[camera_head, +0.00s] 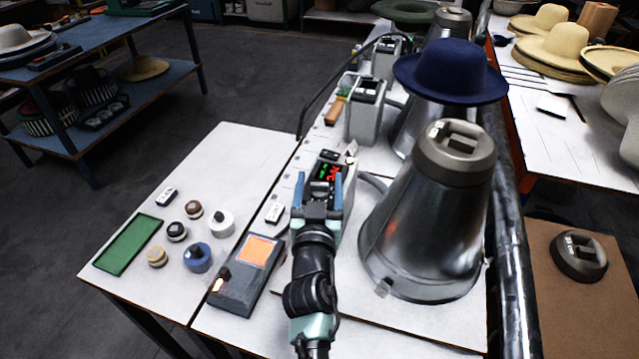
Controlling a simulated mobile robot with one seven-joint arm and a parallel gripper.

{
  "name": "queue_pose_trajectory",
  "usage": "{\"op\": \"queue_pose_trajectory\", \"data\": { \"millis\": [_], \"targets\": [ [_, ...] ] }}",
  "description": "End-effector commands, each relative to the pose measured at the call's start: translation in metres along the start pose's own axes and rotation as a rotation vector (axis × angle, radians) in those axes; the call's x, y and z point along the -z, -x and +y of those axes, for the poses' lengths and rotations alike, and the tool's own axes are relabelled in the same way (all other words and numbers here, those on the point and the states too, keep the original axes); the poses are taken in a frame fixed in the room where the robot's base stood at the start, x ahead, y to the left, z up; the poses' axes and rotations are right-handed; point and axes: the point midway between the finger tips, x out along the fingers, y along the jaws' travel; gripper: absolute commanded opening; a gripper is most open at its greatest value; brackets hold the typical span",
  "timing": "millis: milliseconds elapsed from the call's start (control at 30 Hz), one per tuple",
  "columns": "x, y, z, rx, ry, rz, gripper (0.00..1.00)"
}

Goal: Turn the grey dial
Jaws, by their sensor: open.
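My gripper (318,188) is open, with its two blue fingers apart and pointing away in front of the control box (347,196). The box has a display (329,172) with red and green digits, which shows between the fingertips. No grey dial shows clearly; the gripper and wrist cover the lower front of this box, and I cannot tell whether a dial is behind them. I cannot tell whether the fingers touch the box. Nothing is seen held between them.
A metal cone (425,235) stands close at the right of the box. A flat grey device with an orange screen (258,251) lies to the left. Several round knob-like pieces, one blue (197,258), and a green mat (127,245) are on the white table.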

Motion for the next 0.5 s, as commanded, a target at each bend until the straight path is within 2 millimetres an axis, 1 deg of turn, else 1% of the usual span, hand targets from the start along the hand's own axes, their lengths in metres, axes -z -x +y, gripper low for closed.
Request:
{"op": "queue_pose_trajectory", "data": {
  "millis": [133,267,300,367,400,467,500],
  "targets": [
    [0.0,0.0001,0.0,0.0,0.0,0.0,0.72],
    [0.0,0.0002,0.0002,0.0,0.0,0.0,0.49],
    [0.0,0.0003,0.0001,0.0,0.0,0.0,0.42],
    [0.0,0.0003,0.0001,0.0,0.0,0.0,0.31],
    [0.0,0.0003,0.0002,0.0,0.0,0.0,0.24],
    [-0.0001,0.0003,0.0002,0.0,0.0,0.0,0.13],
    [-0.0001,0.0003,0.0002,0.0,0.0,0.0,0.06]
  ]
}}
